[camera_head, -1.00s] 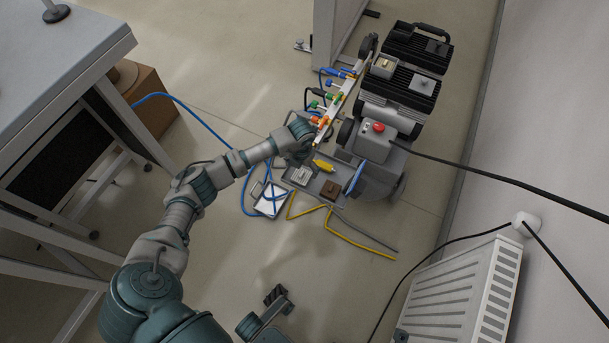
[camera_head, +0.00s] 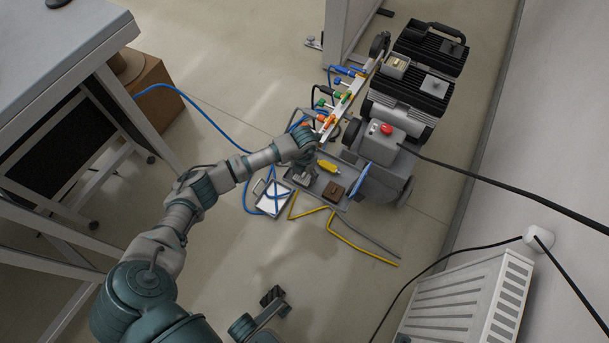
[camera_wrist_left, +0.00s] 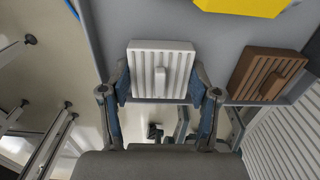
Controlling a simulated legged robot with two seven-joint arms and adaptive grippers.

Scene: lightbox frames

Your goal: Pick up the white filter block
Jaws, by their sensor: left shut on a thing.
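The white filter block (camera_wrist_left: 160,70) is a ribbed square with a raised grip bar, lying at the edge of the grey tray (camera_wrist_left: 215,50) in the left wrist view. My left gripper (camera_wrist_left: 160,80) is shut on it, one finger against each side. In the head view my left gripper (camera_head: 304,168) is over the left part of the tray, and it mostly hides the white block there. My right gripper (camera_head: 272,297) is low in the head view, away from the tray; its jaws are too small to read.
A brown ribbed block (camera_head: 333,190) and a yellow item (camera_head: 327,167) lie in the tray right of my left gripper. The compressor (camera_head: 385,145) with a red button stands close behind. Blue hose and a white-faced panel (camera_head: 272,198) lie on the left.

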